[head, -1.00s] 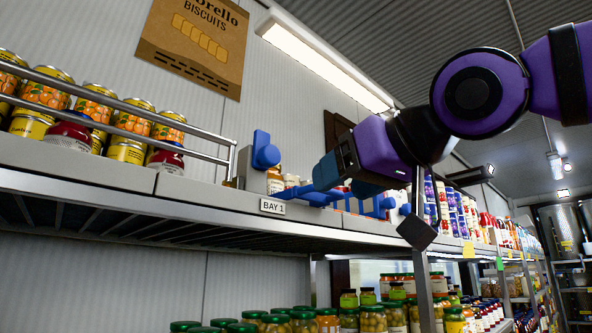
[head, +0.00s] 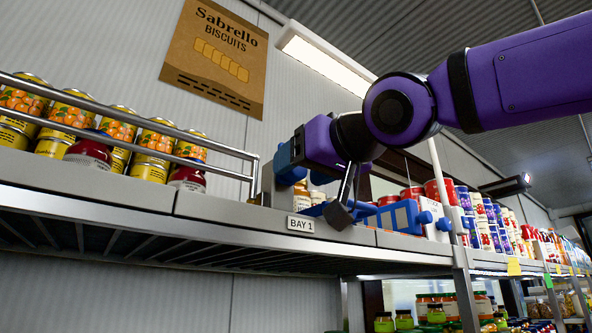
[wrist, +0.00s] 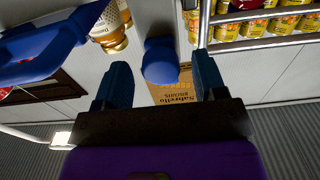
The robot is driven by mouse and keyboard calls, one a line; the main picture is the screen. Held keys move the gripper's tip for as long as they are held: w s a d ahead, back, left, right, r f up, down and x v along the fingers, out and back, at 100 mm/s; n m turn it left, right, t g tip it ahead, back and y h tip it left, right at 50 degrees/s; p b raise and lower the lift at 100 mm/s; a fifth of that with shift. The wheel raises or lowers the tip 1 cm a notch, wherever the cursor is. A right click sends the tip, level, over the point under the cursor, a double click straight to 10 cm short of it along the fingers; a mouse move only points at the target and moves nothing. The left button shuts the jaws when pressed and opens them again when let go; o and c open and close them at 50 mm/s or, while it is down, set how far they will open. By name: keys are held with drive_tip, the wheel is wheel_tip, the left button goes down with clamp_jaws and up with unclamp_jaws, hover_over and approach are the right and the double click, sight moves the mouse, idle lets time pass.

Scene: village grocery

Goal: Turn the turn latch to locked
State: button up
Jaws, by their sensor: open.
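The turn latch (wrist: 160,62) is a rounded blue knob. In the wrist view it lies between the two fingers of my gripper (wrist: 163,82), with a visible gap on each side. The fingers are blue-grey and open, and the knob is not gripped. I cannot tell the latch's exact turn angle from here.
Another blue fixture (head: 402,216) stands on the shelf to the right. Jars (wrist: 112,28) stand close beside the latch. A metal rail (head: 130,118) guards tins on the left. A cardboard biscuit sign (head: 216,57) hangs on the wall.

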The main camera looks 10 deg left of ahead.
drive_tip(key=shift+x, duration=0.95)
drive_tip(key=c, duration=0.9)
